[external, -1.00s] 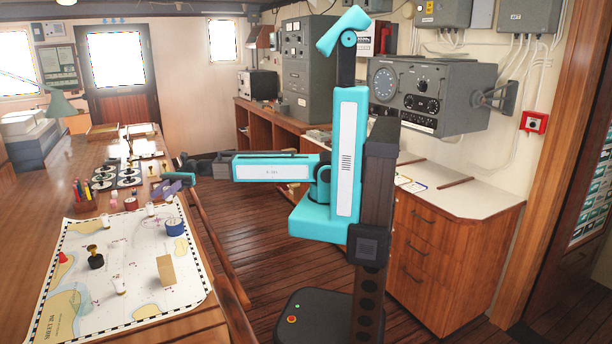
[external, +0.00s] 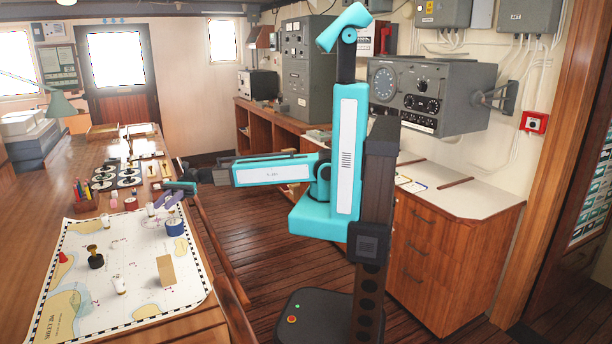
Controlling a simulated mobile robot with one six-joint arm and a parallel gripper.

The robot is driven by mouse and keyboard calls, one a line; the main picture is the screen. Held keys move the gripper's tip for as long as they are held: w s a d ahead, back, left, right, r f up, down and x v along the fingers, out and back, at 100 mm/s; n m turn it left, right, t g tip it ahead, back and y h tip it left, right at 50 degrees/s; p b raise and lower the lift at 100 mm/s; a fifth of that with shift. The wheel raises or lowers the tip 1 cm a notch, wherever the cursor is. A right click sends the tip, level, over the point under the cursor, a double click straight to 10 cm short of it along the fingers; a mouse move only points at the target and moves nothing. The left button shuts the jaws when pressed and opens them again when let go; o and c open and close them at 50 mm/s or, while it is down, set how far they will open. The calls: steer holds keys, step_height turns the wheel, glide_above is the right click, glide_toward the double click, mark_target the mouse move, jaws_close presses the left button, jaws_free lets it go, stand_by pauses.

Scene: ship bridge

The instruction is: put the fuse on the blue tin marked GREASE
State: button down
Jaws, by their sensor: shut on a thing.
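The blue tin (external: 175,227) stands upright on the right part of the chart, and its marking is too small to read. My gripper (external: 164,202) is above the chart's far right corner, beyond the tin and a little left of it. It is shut on the fuse, which is small and mostly hidden by the fingers. A small white piece (external: 150,209) shows by the fingertips; I cannot tell whether it is the fuse's end or a separate thing. The top of the tin looks bare.
A dark red tin (external: 131,203) and a pencil holder (external: 84,205) stand beyond. The chart's middle is mostly clear.

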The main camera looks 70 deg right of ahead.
mark_target(169, 211)
steer(key=shift+f, duration=0.25)
steer(key=shift+f, duration=0.1)
steer(key=shift+f+p, duration=0.4)
steer(key=shift+f, duration=1.25)
steer(key=shift+f, duration=0.15)
steer(key=c, duration=1.5)
jaws_free()
steer(key=shift+o, duration=0.2)
steer(key=w+d+b, duration=0.2)
steer(key=d+b, duration=0.1)
steer(key=d, duration=0.8)
steer(key=shift+w+d, duration=0.15)
steer(key=shift+d, duration=0.25)
